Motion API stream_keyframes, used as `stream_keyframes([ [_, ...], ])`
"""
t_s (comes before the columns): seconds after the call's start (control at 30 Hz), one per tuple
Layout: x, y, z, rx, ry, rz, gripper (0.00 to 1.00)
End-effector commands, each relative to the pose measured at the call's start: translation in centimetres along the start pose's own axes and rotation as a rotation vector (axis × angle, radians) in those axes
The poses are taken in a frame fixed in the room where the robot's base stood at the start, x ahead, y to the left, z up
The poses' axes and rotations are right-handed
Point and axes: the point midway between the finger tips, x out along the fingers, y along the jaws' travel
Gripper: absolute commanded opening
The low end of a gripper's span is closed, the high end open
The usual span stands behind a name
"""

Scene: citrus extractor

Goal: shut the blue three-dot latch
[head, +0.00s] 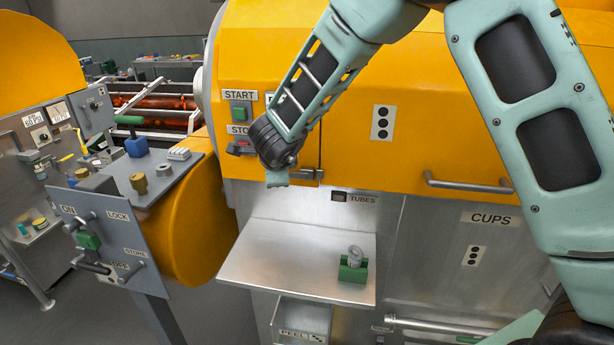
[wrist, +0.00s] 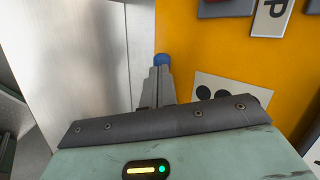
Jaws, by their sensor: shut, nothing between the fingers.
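In the wrist view a blue knob (wrist: 161,59) shows just beyond my gripper's tips, against the orange housing beside its metal edge. A white label with black dots (wrist: 225,92) is to its right, partly hidden by my gripper body; two dots show clearly. My gripper (wrist: 159,76) is shut and empty, its tips overlapping the lower part of the knob; I cannot tell whether they touch. In the head view my gripper (head: 277,179) is in front of the orange housing's lower edge, below the STOP button, and no blue knob shows there. I cannot tell the latch's position.
A metal fitting (head: 308,175) sits on the housing's lower edge just right of my gripper. A steel shelf (head: 300,255) with a green holder (head: 352,270) lies below. The START button (head: 240,111) is above. A control stand (head: 105,245) with levers is at left.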

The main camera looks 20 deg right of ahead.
Motion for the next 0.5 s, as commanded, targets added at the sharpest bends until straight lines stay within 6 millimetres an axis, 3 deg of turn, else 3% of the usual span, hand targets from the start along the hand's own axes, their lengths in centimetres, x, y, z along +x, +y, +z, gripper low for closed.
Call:
stream_keyframes([
  [0.5, 0.43, -0.39, 0.07, -0.001, -0.001, 0.0, 0.0],
])
